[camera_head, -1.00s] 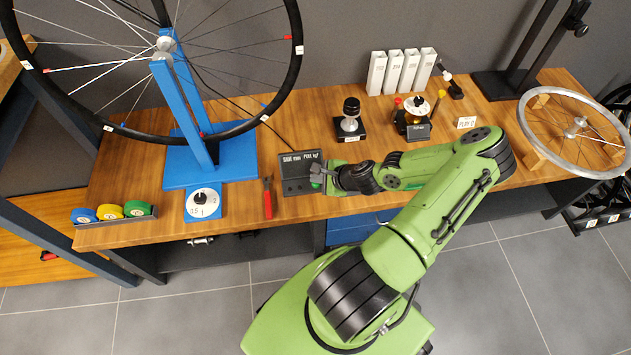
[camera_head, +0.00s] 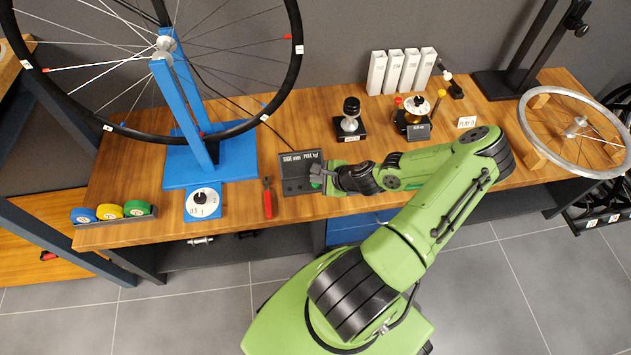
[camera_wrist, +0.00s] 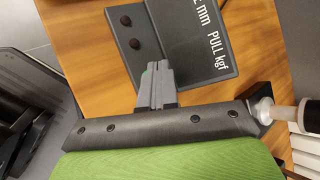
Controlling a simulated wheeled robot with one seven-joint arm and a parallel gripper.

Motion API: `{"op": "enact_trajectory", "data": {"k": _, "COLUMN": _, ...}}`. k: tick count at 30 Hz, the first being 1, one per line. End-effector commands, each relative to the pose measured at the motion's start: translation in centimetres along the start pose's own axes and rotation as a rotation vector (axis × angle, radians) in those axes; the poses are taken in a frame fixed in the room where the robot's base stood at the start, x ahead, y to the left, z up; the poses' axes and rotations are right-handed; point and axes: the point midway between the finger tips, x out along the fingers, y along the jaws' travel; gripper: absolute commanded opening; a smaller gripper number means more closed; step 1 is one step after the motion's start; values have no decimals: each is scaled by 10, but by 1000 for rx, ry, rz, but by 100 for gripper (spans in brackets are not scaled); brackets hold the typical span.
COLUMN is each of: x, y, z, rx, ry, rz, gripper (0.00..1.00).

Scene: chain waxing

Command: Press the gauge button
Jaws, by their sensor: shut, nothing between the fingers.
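The gauge (camera_head: 297,185) is a flat dark grey box on the bench, lettered with "mm" and "PULL kgf". In the wrist view the gauge (camera_wrist: 195,82) shows a lettered panel and two dark round buttons, an upper button (camera_wrist: 126,20) and a lower button (camera_wrist: 134,43). My gripper (camera_head: 318,174) is at the box's right end. In the wrist view my gripper (camera_wrist: 156,70) is shut and empty, its tips over the box in line with the two buttons. A sliver of green shows at the fingertips, mostly hidden by them. I cannot tell whether the tips touch it.
Red-handled pliers (camera_head: 267,198) lie left of the gauge. A blue truing stand (camera_head: 211,160) holds a wheel, with a dial (camera_head: 203,203) in front. A black-and-silver tool (camera_head: 350,119) stands behind the gauge. The wood between them is clear.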

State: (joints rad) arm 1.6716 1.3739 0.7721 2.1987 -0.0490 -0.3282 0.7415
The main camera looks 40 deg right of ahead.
Motion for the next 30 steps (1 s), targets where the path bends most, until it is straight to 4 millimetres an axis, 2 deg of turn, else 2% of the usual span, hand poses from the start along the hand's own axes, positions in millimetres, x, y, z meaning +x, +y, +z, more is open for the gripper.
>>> {"op": "enact_trajectory", "data": {"k": 11, "x": 4, "y": 3, "z": -3, "rx": 0, "ry": 2, "rz": 1, "gripper": 0}}
{"op": "enact_trajectory", "data": {"k": 26, "x": -3, "y": -2, "z": 2, "rx": 0, "ry": 1, "rz": 0, "gripper": 0}}
{"op": "enact_trajectory", "data": {"k": 30, "x": -13, "y": -9, "z": 8, "rx": -1, "ry": 1, "rz": 1, "gripper": 0}}
